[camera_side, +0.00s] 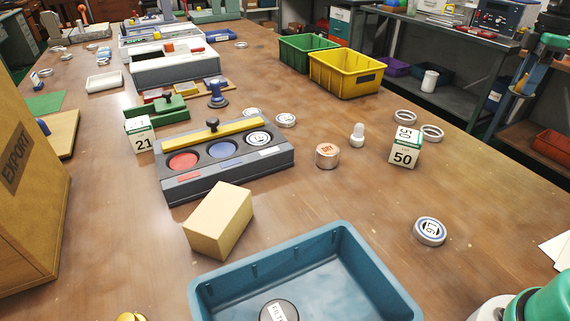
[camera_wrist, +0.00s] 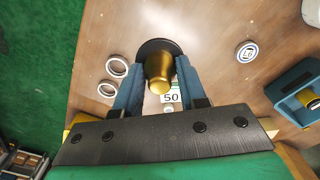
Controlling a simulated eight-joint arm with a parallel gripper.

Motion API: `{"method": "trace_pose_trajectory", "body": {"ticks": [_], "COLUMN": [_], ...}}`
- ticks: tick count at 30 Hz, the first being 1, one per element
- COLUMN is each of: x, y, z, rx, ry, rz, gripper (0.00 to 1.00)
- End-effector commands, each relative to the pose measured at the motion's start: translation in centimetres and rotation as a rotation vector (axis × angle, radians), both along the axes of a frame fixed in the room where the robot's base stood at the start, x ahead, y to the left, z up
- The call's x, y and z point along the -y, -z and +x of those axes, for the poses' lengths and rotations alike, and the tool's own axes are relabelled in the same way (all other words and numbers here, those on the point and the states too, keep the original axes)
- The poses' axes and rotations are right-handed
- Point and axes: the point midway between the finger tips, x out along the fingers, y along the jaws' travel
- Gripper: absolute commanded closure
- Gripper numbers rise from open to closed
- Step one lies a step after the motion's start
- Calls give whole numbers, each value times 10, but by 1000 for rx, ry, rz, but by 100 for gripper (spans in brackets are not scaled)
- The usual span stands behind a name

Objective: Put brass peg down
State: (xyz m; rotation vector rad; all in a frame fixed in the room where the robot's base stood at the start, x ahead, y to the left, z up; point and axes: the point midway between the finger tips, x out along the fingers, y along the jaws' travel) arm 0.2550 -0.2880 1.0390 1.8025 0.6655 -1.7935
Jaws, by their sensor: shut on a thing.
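In the wrist view, my gripper (camera_wrist: 158,80) is shut on the brass peg (camera_wrist: 160,72), with one blue finger on each side. The peg's rounded brass end faces the camera, and a black disc (camera_wrist: 157,45) shows behind it. The white block marked 50 (camera_wrist: 170,98) shows partly hidden just below the peg in the picture.
The block marked 50 (camera_side: 404,152) stands on the right of the table (camera_side: 350,200), near two rings (camera_side: 431,132) and a white peg (camera_side: 357,135). A labelled ring (camera_side: 430,231) lies nearer. A blue tray (camera_side: 345,235) stands in front. Bare wood lies between these.

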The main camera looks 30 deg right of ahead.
Motion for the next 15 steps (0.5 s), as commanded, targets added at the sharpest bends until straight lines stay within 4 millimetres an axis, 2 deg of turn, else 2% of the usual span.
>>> {"method": "trace_pose_trajectory", "body": {"ticks": [7, 15], "x": [-48, -93], "y": [-11, -3], "z": [-39, -78], "rx": [-1, -1], "ry": [-29, -56], "rz": [0, 2], "gripper": [100, 100]}}
